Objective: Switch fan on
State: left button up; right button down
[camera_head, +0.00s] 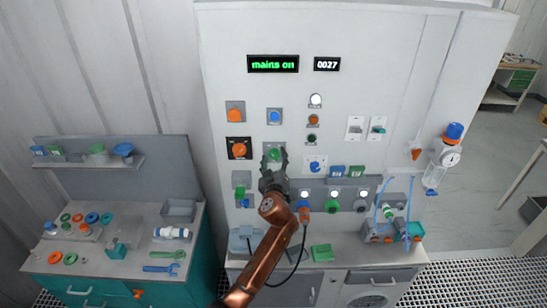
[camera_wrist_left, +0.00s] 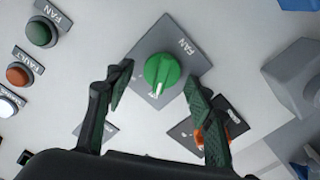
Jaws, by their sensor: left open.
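The fan switch is a green rotary knob (camera_wrist_left: 161,72) on a grey plate marked FAN in the left wrist view. Its white pointer line points towards the bottom of that picture; the small lettering there is partly hidden. My left gripper (camera_wrist_left: 159,76) is open, with one finger on each side of the knob; I cannot tell if they touch it. In the head view the green knob (camera_head: 275,154) shows just above my left gripper (camera_head: 273,164), which covers part of its plate. The fan lamp (camera_wrist_left: 40,33) is dark green and looks unlit. My right gripper is not in view.
An orange knob (camera_wrist_left: 205,135) on a black plate lies close to one finger. The display (camera_head: 273,64) reads "mains on". A fault lamp (camera_wrist_left: 18,75) and a lit white lamp (camera_head: 315,100) are on the panel. A side bench (camera_head: 130,262) stands left.

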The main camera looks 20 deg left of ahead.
pick_arm(q)
jog(key=shift+w+f, duration=0.1)
jog(key=shift+c, duration=0.6)
jog(key=c, duration=1)
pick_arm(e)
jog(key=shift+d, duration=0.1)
